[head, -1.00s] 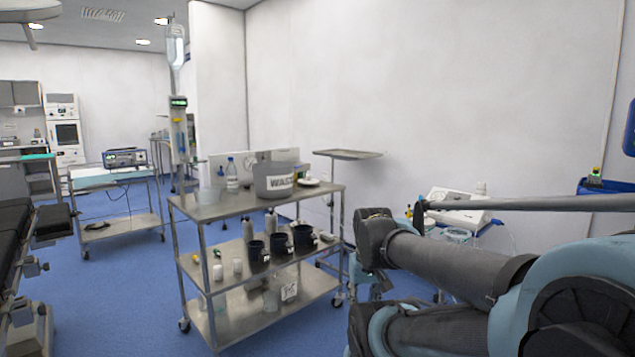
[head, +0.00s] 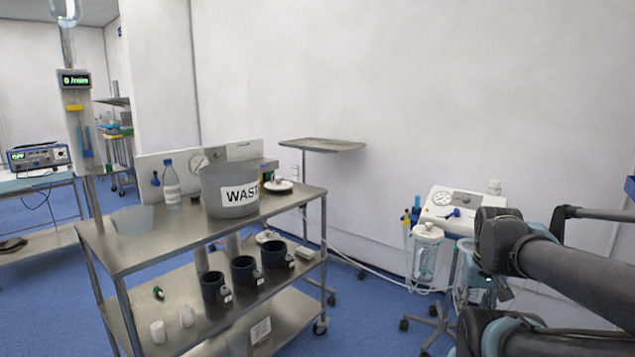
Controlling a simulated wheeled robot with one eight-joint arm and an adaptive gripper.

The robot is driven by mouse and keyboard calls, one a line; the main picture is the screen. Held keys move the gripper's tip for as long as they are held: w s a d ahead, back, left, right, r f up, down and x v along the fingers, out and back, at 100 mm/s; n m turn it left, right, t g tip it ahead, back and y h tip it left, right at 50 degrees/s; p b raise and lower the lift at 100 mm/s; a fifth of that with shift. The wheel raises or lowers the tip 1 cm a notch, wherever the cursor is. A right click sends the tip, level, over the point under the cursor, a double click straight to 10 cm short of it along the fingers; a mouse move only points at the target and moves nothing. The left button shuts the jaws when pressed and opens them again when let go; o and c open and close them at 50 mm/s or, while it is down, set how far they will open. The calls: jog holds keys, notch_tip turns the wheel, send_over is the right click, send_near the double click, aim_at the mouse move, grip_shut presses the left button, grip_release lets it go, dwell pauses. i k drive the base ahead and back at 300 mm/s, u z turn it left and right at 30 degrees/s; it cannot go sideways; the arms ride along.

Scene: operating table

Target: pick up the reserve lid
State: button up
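A white round lid-like piece (head: 278,186) with a small knob lies on the top shelf of the steel cart (head: 140,243), right of the grey WASTE bin. A second pale lid-like piece (head: 267,236) shows on the shelf below, behind the dark cups. I cannot tell which of these is the reserve lid. A suction canister (head: 425,255) with a white lid in place hangs on the stand at the right. My arm shows at the lower right, well away from the cart; my gripper itself cannot be made out.
The WASTE bin (head: 229,192), a bottle (head: 171,184) and a clear tub (head: 132,220) stand on the top shelf. Several dark cups (head: 243,270) are below. A tray stand (head: 322,146) is behind the cart. Blue floor lies open between cart and suction stand (head: 447,212).

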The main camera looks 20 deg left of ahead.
aim_at(279, 185)
jog(key=u, duration=0.35)
jog(key=i, duration=1.35)
jog(key=u, duration=0.7)
